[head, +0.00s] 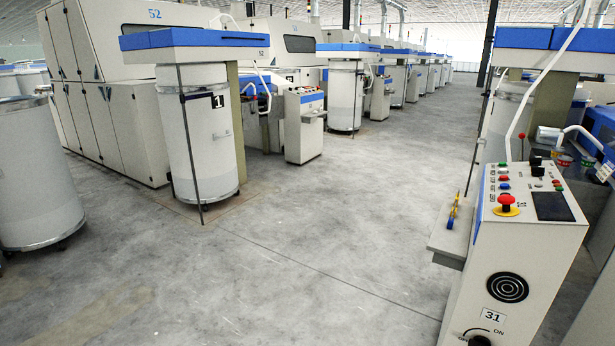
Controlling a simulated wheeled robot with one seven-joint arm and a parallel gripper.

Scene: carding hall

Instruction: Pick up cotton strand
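My gripper is not in view. A long white strand (541,78) hangs in a curve at the right, from the top edge of the picture down behind the control panel of the machine marked 31. A shorter white strand (262,82) curves down beside the machine at left centre, behind the can marked 1. I cannot tell for sure whether these are cotton strands or tubes. No strand is seen on the open floor.
A control cabinet (517,250) marked 31, with a red button (507,201), stands close at the right, with a small side shelf (447,240). White cans (200,135) on casters stand at the left. The grey floor (330,210) between the rows is clear.

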